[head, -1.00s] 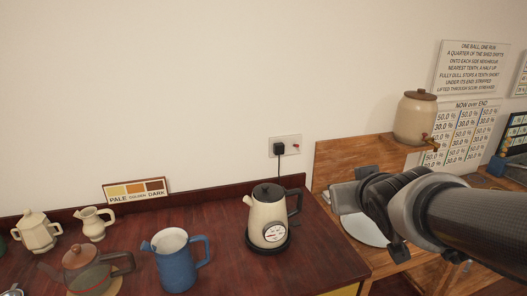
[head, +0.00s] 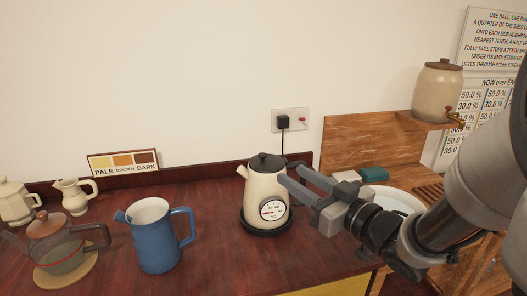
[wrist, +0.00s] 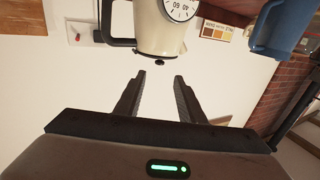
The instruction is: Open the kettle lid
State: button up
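The cream kettle (head: 260,190) with a round dial stands upright on a black base (head: 266,226) on the dark red counter. Its black lid (head: 266,161) looks shut, with a small knob on top. My gripper (head: 290,174) is open and empty at the right of the kettle, its two fingers pointing at the upper body and covering most of the handle. In the wrist view the picture is turned over: the kettle (wrist: 155,35) hangs at the top, its knob (wrist: 159,61) just beyond and between the open fingertips (wrist: 160,77). I cannot tell whether a finger touches it.
A blue jug (head: 155,245) and a glass teapot (head: 58,250) stand left of the kettle. A plug (head: 283,122) sits in the wall socket behind. A white plate (head: 398,199) and a wooden shelf with a crock (head: 438,90) are at right. The counter front is clear.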

aim_at(260, 154)
jog(key=b+x, duration=0.2)
jog(key=x, duration=1.5)
jog(key=shift+w, duration=0.15)
jog(key=shift+c, duration=0.2)
grip_shut()
